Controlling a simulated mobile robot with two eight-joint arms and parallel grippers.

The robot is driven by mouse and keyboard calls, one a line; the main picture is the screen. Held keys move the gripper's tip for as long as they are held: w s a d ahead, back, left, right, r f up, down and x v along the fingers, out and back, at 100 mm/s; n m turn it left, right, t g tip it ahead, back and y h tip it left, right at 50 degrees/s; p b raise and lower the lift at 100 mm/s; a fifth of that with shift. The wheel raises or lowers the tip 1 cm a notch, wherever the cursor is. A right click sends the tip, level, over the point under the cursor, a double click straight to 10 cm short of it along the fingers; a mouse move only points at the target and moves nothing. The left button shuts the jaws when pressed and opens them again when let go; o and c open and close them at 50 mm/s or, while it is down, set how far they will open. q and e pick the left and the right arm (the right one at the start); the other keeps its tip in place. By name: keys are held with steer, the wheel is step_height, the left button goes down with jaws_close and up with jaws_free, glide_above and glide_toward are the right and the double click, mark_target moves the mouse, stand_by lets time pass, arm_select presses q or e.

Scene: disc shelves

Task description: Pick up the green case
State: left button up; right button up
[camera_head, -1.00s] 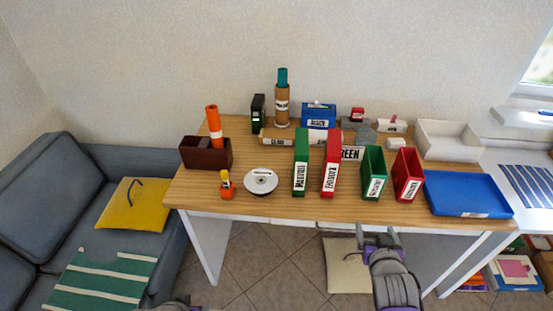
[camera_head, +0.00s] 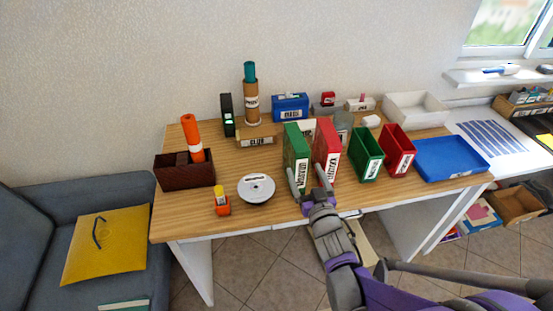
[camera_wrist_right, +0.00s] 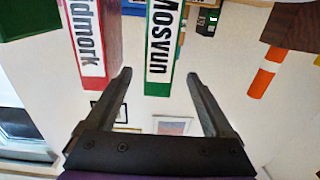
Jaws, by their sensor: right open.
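The green case (camera_head: 297,148) stands upright on the table, its narrow labelled side facing me. In the right wrist view the green case (camera_wrist_right: 166,40), labelled "Mosvun", comes in from the top. My right gripper (camera_head: 308,178) is at the table's front edge, by the case's near side. It is open and empty; in the wrist view the case's end shows between the fingertips of the gripper (camera_wrist_right: 158,76). I cannot tell whether the fingers reach past its near face. My left gripper is out of view.
A red case (camera_head: 327,148) stands close to the right of the green one. A green open box (camera_head: 366,158) and a red open box (camera_head: 398,155) stand further right. A white disc (camera_head: 256,188) lies to the left. A blue tray (camera_head: 450,160) lies at the right.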

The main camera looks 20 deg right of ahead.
mark_target(302, 164)
steer(key=shift+w, duration=0.3)
steer(key=x, duration=0.4)
steer(key=shift+w+d, duration=0.25)
steer(key=shift+w, duration=0.05)
steer(key=x, duration=0.3)
steer(key=p+x, duration=0.1)
steer(key=x, duration=0.1)
steer(key=shift+w+r, duration=0.3)
steer(key=shift+w, duration=0.05)
jaws_close()
